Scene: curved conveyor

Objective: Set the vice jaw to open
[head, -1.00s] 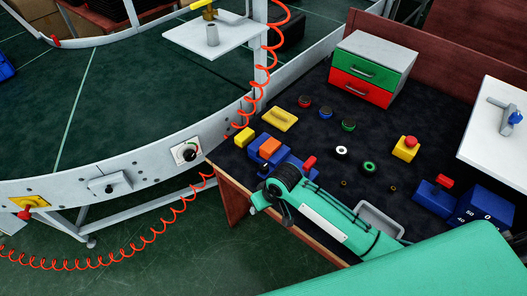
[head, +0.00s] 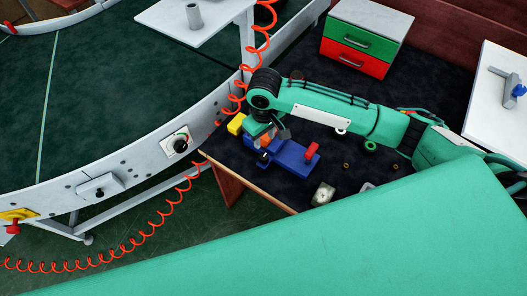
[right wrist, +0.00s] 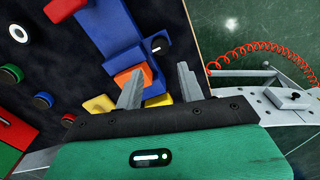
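The blue vice (head: 293,153) lies on the dark bench top with its red handle (head: 311,150) at the right end. It also shows in the right wrist view (right wrist: 112,32), with an orange piece (right wrist: 130,75) at its jaw end. How far the jaw stands open cannot be told. My right gripper (head: 272,137) is low over the vice's jaw end in the head view. In the right wrist view my right gripper (right wrist: 160,84) has its two fingers apart, with nothing held. The orange piece is close to the left finger; contact is unclear. My left gripper is not in view.
A yellow block (head: 236,124) lies beside the jaw end. The green and red drawers (head: 366,42) stand at the back. A curved conveyor (head: 150,145) and a coiled red hose (head: 135,248) are to the left. Coloured rings (right wrist: 22,34) lie on the bench.

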